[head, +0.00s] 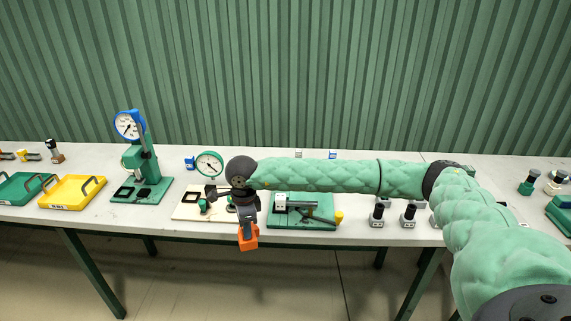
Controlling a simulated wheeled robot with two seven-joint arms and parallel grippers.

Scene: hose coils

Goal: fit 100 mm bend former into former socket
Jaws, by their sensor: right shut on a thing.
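My right gripper (246,217) hangs at the front edge of the bench, fingers pointing down. It is shut on an orange block (248,238) with a small pale label, held just in front of the table edge. Whether this block is the 100 mm bend former cannot be read at this size. I cannot tell for sure which fixture has the former socket. Behind the gripper is a cream board (188,209) with small dark and green parts, partly hidden by my gripper. To its right is a green base (285,222) with a grey bar and a yellow-tipped lever. My left gripper is out of view.
A green press with a blue-rimmed gauge (129,125) stands left on the bench (75,219). A yellow tray (72,192) and a green tray (22,188) lie further left. A green-rimmed dial (209,164) stands behind. Black labelled posts (377,216) stand right. My arm spans the bench's right half.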

